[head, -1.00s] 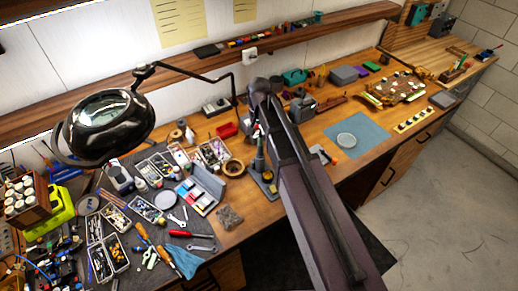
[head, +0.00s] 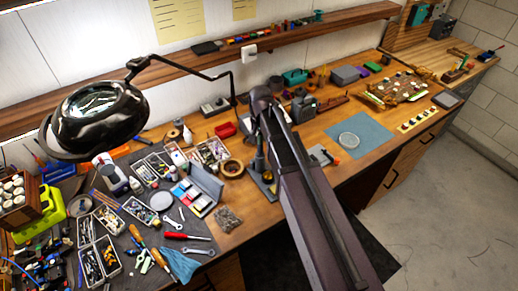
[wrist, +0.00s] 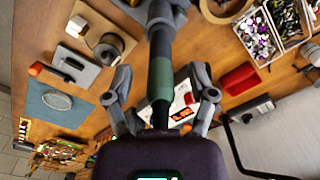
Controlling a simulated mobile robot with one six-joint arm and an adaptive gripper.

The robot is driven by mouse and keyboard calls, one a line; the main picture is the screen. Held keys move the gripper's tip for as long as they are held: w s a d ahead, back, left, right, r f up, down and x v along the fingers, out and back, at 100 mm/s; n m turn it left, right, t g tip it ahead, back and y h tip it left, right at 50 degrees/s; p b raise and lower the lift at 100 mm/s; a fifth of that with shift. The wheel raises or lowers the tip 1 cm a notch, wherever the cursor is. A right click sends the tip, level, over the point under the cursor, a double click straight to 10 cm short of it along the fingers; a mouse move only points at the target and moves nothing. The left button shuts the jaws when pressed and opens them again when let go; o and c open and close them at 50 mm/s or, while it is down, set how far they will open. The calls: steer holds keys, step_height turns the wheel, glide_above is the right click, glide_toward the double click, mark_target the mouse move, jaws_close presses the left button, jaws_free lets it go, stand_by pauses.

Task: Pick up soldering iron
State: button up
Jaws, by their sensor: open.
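The soldering iron (wrist: 161,78) has a dark shaft with a green grip band. In the wrist view it runs down the middle, between the two spread fingers of my gripper (wrist: 162,92). The fingers are open, with gaps visible on both sides of the iron. The iron's lower end is hidden behind my gripper body. In the head view the iron (head: 259,160) stands upright in its stand (head: 265,183) on the bench, beside my arm. My gripper's fingers are mostly hidden there by my own arm.
A tape roll (head: 231,168) and an open grey case (head: 204,186) lie left of the stand. A red tray (head: 226,130) is behind. A blue mat (head: 372,136) lies to the right. A lamp (head: 98,115) overhangs the crowded left side.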

stand_by(0.4)
jaws_close()
steer(key=shift+r, duration=0.15)
step_height(320, 180, up, 18)
steer(key=p, duration=1.8)
steer(key=shift+f, duration=0.25)
stand_by(0.3)
